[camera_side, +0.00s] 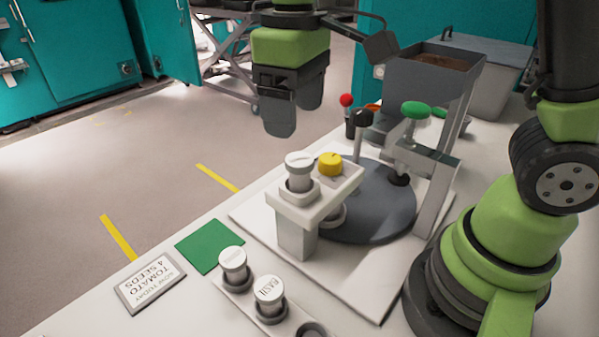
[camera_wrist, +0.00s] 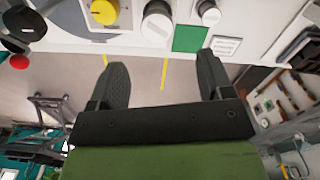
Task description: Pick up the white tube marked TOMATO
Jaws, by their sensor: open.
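Two white tubes stand upright in a rack (camera_side: 242,291) at the front. The farther rack tube (camera_side: 233,261) has a label too small to read. Another white-capped piece (camera_side: 299,168) stands upright in a raised white holder (camera_side: 304,208), with no readable marking. I cannot tell which one is marked TOMATO. My gripper (camera_side: 296,120) is open and empty, in the air above and behind the holder. In the wrist view my gripper's fingers (camera_wrist: 163,72) are spread apart with nothing between them.
A yellow knob (camera_side: 330,162) sits on the holder beside a dark round plate (camera_side: 377,215). A green square (camera_side: 210,246) and a TOMATO, 4 SEEDS sign (camera_side: 150,282) lie left of the rack. A grey hopper (camera_side: 425,90) and frame stand at the back right.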

